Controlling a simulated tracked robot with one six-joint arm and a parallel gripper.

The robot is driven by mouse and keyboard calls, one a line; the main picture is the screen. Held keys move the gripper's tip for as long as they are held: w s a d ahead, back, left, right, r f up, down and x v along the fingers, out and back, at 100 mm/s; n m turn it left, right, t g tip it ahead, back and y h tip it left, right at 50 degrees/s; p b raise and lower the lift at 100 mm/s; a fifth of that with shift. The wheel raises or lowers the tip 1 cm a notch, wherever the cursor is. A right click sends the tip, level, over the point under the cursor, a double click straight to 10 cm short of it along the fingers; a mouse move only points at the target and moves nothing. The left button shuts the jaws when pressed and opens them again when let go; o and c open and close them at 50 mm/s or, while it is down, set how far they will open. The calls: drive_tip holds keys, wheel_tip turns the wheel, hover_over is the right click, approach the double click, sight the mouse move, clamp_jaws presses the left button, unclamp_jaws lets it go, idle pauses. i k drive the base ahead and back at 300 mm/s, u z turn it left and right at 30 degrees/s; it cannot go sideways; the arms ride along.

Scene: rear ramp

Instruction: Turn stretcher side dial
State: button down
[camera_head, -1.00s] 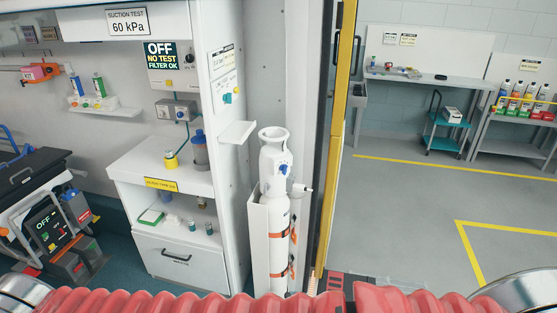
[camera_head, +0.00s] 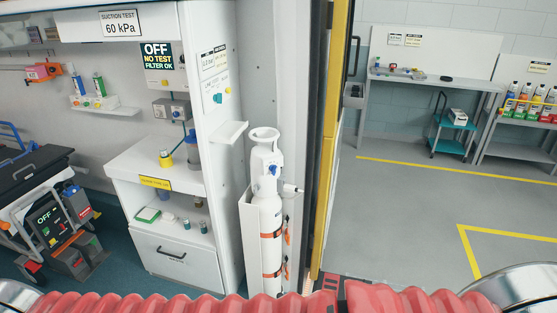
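A stretcher (camera_head: 38,172) with a dark top stands at the left edge, cut off by the frame. Below its top is a dark panel marked OFF (camera_head: 47,217) with small coloured controls. Which of these is the side dial is too small to tell. My gripper is not in view.
A white cabinet (camera_head: 178,262) with a drawer stands right of the stretcher. A white gas cylinder (camera_head: 265,215) stands in a holder beside the yellow door edge (camera_head: 335,140). Open grey floor (camera_head: 410,215) lies right, with benches and a teal cart (camera_head: 452,140) behind.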

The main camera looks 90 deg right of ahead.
sight(273, 168)
drive_tip(key=u, duration=0.05)
drive_tip(key=k, duration=0.95)
drive_tip(key=z, duration=2.4)
drive_tip(key=i, duration=0.5)
drive_tip(key=z, duration=0.05)
